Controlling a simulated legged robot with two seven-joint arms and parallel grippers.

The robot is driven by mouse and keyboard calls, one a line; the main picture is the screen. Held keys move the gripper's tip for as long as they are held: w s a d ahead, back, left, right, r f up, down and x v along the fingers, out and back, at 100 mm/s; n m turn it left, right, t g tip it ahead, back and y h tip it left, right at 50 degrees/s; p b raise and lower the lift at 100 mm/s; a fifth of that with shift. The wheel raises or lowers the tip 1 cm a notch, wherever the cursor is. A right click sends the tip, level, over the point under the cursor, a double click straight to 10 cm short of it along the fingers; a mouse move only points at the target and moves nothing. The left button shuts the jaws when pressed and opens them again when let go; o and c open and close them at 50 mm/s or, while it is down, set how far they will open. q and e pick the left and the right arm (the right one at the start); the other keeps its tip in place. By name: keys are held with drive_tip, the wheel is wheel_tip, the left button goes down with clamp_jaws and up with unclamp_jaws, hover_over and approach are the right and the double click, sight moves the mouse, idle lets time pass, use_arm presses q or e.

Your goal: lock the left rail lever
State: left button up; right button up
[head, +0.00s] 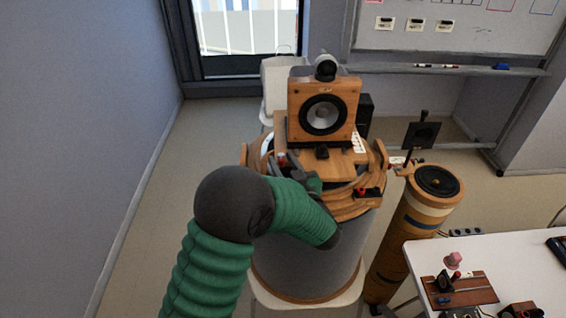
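A wooden speaker (318,86) with a round dark cone stands on a wooden platform on top of a large grey drum (300,272). My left gripper (289,170) is right at this lever, small and dark. I cannot tell whether it touches the lever or whether its fingers are open. My green forearm hides the drum's left front. A second red-tipped lever (362,191) sits on a dark block at the right. My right gripper is not in view.
A wooden cylinder (412,225) with a dark round top leans beside the drum on the right. A white table (520,255) with small devices is at the lower right. Curved wooden pieces ring the platform. The floor at the left is clear.

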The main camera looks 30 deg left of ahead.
use_arm(q)
drive_tip(key=b+v, duration=0.3)
drive_tip(key=v, duration=1.3)
drive_tip(key=shift+s+d, duration=0.2)
drive_tip(key=shift+d, duration=0.2)
drive_tip(key=w+d+f+m+t+h, duration=0.1)
drive_tip(key=w+d+f+m+h, duration=0.5)
drive_tip(key=h, duration=0.6)
drive_tip(key=s+a+f+m+g+h, duration=0.1)
drive_tip(key=s+f+g, duration=0.4)
drive_tip(key=s, duration=0.5)
drive_tip(key=s+a+f+m+g, duration=0.3)
drive_tip(key=s+a+f+g, duration=0.2)
drive_tip(key=s, duration=0.4)
wheel_tip(320, 180, down, 2)
drive_tip(key=shift+s+a+f+h, duration=0.25)
drive_tip(key=shift+s+a+h, duration=0.15)
drive_tip(key=shift+a, duration=0.35)
